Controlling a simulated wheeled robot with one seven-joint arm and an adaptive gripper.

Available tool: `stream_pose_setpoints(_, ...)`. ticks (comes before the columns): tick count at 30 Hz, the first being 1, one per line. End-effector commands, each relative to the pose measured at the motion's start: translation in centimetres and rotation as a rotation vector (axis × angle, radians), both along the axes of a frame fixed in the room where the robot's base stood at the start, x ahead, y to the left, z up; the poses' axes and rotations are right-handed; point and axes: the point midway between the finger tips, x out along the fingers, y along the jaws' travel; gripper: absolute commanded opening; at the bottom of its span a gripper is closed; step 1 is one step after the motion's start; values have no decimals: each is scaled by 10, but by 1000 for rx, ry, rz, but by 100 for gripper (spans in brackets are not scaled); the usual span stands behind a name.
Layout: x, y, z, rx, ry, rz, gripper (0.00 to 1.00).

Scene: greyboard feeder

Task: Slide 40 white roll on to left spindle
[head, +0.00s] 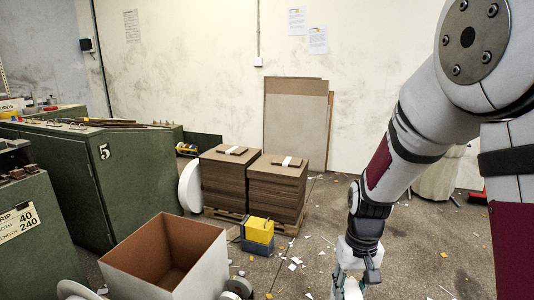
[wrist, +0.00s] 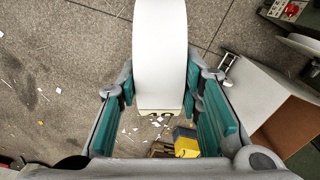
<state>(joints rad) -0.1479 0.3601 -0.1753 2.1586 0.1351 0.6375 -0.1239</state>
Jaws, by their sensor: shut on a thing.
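A white roll (wrist: 160,50) stands edge-on between the teal-padded fingers of my gripper (wrist: 160,88) in the wrist view. It runs up out of the top of that picture. My gripper is shut on it, above the floor. In the head view my gripper (head: 356,270) hangs at the bottom, right of centre. Part of the white roll (head: 352,289) shows below it, cut off by the picture edge. I cannot make out the left spindle in either view.
An open white box (head: 190,268) stands at the bottom left. Two brown board stacks (head: 278,187) sit on a pallet, with a yellow and grey block (head: 259,230) in front. A green machine (head: 95,180) marked 5 fills the left. The floor at centre right is free apart from scraps.

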Motion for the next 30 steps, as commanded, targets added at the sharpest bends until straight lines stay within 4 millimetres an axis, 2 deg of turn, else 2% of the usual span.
stream_pose_setpoints(1,-3,0,14,0,0,0,3)
stream_pose_setpoints(18,-23,-2,82,-10,-3,1,3)
stream_pose_setpoints(24,-33,-3,99,-15,-4,1,3)
stream_pose_setpoints(30,-37,-4,106,-18,-5,1,3)
